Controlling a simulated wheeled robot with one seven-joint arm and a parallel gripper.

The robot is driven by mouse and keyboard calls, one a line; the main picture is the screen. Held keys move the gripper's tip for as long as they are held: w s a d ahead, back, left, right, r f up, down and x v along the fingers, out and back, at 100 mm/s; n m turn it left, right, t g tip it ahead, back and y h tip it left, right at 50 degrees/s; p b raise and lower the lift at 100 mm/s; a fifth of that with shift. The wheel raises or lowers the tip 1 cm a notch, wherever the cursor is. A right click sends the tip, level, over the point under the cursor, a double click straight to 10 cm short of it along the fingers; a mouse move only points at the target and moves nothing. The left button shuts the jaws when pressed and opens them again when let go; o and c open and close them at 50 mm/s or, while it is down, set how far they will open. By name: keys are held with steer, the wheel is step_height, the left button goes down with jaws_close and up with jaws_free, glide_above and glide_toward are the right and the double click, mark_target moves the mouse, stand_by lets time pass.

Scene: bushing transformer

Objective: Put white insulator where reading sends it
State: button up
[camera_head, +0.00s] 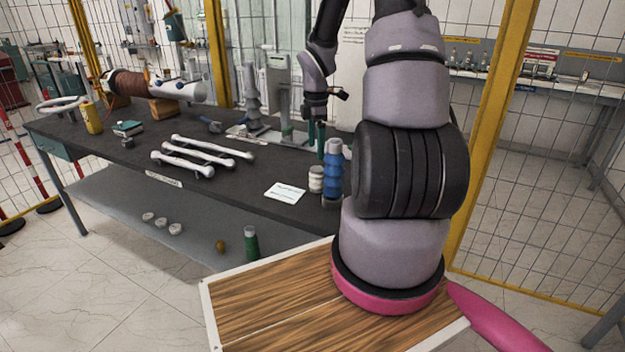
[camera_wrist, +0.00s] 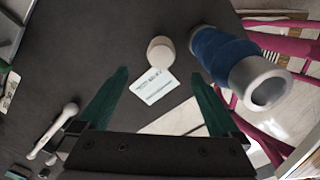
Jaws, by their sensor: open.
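The white insulator (camera_head: 316,179) is a short ribbed cylinder standing upright near the right end of the dark workbench. It also shows in the wrist view (camera_wrist: 161,50), just beyond the fingertips. A white card (camera_head: 285,192) with print too small to read lies beside it, and shows between the fingers in the wrist view (camera_wrist: 154,87). My gripper (camera_head: 316,138) is open and empty, pointing down above the bench near the white insulator. Its two dark green fingers (camera_wrist: 159,75) are wide apart in the wrist view.
A taller blue insulator (camera_head: 333,170) stands close to the right of the white one, and is large in the wrist view (camera_wrist: 224,55). Long white rods (camera_head: 205,150) lie left on the bench (camera_head: 245,187). A lower shelf (camera_head: 130,205) holds small parts and a green bottle (camera_head: 250,244).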

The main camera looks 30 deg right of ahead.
mark_target(316, 168)
step_height(316, 168, down, 6)
steer(key=shift+r, duration=0.15)
steer(key=shift+d+f, duration=0.15)
steer(key=shift+f, duration=2.85)
jaws_close()
steer(key=shift+r, duration=0.1)
